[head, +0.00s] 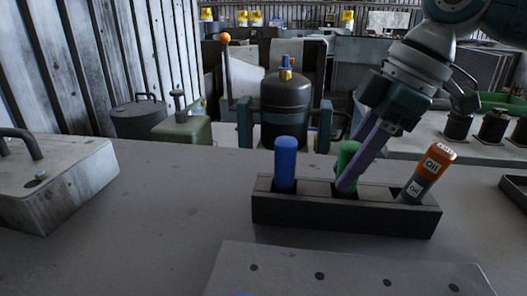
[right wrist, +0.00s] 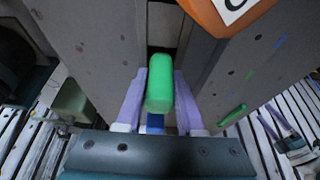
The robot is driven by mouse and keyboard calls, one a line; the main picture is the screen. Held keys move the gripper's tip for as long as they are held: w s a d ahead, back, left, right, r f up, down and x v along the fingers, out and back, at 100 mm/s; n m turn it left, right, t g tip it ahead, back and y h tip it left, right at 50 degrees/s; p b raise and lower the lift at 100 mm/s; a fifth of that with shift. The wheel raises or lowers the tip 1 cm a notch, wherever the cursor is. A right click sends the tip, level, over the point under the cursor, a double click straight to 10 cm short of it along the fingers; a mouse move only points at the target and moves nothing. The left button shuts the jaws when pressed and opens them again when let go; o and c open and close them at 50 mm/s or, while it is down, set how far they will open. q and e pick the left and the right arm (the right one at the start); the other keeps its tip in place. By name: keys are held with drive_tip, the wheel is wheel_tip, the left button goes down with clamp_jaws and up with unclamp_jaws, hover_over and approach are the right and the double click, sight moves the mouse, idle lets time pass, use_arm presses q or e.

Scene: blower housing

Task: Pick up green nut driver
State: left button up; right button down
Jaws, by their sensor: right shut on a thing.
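The green nut driver (head: 346,156) stands in the middle slot of the dark holder block (head: 340,215), its handle partly hidden behind my right gripper's purple fingers. My right gripper (head: 352,178) reaches down from the upper right and is shut on the green handle. In the right wrist view, the green handle (right wrist: 160,84) sits between the two purple fingers (right wrist: 160,100). The lower end of the nut driver is hidden in the holder.
A blue-handled tool (head: 285,163) stands in the holder's left slot. An orange and grey bottle marked "Oil" (head: 428,172) leans in the right slot, close to my right gripper. A drilled metal plate (head: 340,272) lies in front. A grey metal block (head: 50,180) sits at left; bench between is clear.

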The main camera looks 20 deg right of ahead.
drive_tip(key=shift+r, duration=0.7)
wheel_tip(320, 180, up, 19)
drive_tip(key=p, duration=0.3)
drive_tip(key=shift+f, duration=0.15)
drive_tip(key=c, duration=1.2)
unclamp_jaws()
clamp_jaws()
